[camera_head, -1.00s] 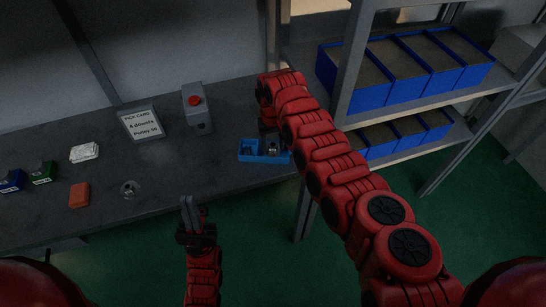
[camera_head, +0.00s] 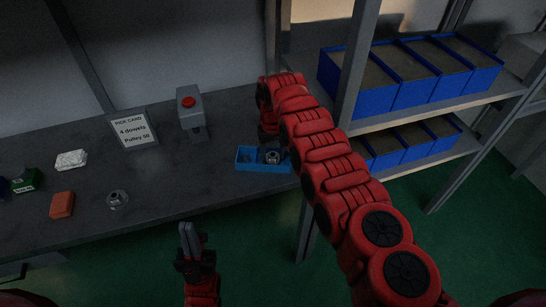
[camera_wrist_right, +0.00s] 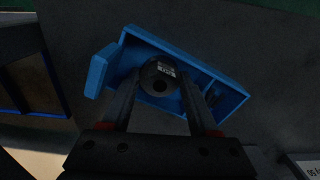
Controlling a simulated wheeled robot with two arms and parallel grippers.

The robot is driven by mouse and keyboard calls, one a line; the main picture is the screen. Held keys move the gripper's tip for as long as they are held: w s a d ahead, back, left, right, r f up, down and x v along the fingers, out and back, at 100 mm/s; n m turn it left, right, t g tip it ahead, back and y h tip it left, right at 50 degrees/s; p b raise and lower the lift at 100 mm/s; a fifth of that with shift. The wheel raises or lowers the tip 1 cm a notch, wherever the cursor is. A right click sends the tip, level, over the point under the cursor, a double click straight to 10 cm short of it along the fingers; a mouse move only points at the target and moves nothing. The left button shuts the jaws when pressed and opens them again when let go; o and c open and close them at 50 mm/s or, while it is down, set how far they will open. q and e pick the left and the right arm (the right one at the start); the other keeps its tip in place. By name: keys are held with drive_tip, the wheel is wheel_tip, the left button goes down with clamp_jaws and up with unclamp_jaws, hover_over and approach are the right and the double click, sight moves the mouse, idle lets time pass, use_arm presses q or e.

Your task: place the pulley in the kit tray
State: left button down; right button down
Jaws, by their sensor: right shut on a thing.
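The blue kit tray (camera_head: 246,165) lies at the right end of the bench; it also fills the middle of the right wrist view (camera_wrist_right: 232,104). My right gripper (camera_wrist_right: 158,92) is shut on the pulley (camera_wrist_right: 158,76), a round dark piece with a small label and a centre hole. The pulley is at the tray, over or in its right part in the head view (camera_head: 272,157); whether it touches the floor is unclear. Small dark pieces show inside the tray beside it. My left gripper (camera_head: 191,238) is in front of the bench, away from the tray, with nothing visible between its fingers.
Another round metal part (camera_head: 117,199), an orange block (camera_head: 62,204), a white packet (camera_head: 71,160) and a green box (camera_head: 24,181) lie on the left. A pick card (camera_head: 133,128) and red-button box (camera_head: 190,108) stand behind. A shelf with blue bins (camera_head: 420,75) borders the tray's right.

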drive_tip(key=shift+f, duration=0.1)
drive_tip(key=shift+f, duration=0.15)
drive_tip(key=shift+c, duration=2.2)
unclamp_jaws()
